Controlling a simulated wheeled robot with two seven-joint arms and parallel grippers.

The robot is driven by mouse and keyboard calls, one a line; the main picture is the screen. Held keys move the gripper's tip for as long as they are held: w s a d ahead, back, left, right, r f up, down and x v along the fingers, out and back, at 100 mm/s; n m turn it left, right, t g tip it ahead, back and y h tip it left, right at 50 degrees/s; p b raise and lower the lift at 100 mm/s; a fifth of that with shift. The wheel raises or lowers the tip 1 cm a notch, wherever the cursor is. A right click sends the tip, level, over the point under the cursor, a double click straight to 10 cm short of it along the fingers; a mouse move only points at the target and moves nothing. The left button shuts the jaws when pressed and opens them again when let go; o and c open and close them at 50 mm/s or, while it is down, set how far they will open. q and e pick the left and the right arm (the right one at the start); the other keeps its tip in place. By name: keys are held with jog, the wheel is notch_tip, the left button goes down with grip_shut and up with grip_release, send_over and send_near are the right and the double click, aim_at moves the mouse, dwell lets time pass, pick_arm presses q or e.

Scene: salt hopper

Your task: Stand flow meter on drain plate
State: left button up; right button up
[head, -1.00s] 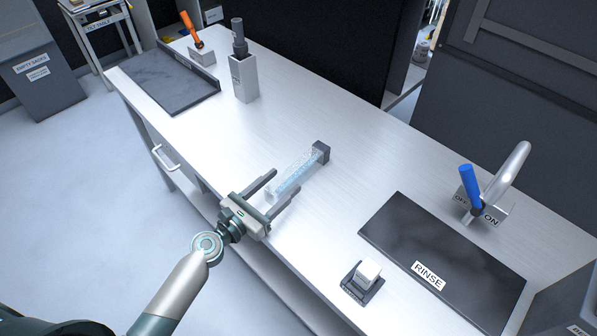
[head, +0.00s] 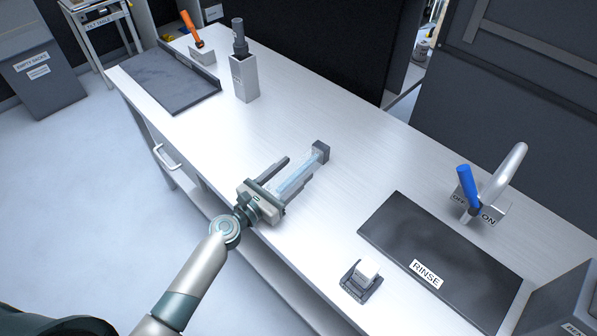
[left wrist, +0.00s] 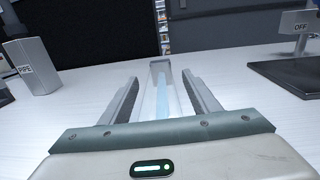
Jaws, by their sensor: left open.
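The flow meter, a clear tube with a pale blue core (head: 296,177) and a dark grey end block (head: 320,152), lies on its side on the white bench in the head view. It also shows in the left wrist view (left wrist: 161,90), pointing away from me. My left gripper (head: 298,167) is open, with its fingers on either side of the tube and its tips towards the end block. No hold on it shows. A dark plate labelled RINSE (head: 400,235) lies flat at the right; another dark plate (head: 165,85) with a raised edge lies at the far left. Neither is labelled as the drain plate.
A small white block in a dark holder (head: 362,282) stands near the front edge. A tap with a blue handle (head: 467,187) stands behind the RINSE plate. A grey square holder (head: 244,80) with a dark-handled item and an orange lever (head: 190,27) stand at the left.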

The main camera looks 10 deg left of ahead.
aim_at(292, 172)
pick_arm(q)
jog(key=c, duration=1.4)
grip_shut()
jog(key=shift+r, duration=0.15)
jog(key=shift+r+p, duration=0.5)
jog(key=shift+r, duration=0.1)
notch_tip(292, 172, up, 4)
jog(key=shift+f+p, duration=0.25)
jog(key=shift+p, duration=1)
jog(key=s+d+r+p, duration=0.2)
jog(key=s+r, duration=0.1)
jog(key=s, duration=0.2)
jog(key=s+d+r+p, duration=0.1)
jog(key=s+d+r, duration=0.2)
jog(key=s, duration=0.2)
jog(key=shift+s+p, duration=0.3)
jog(key=shift+p, duration=0.05)
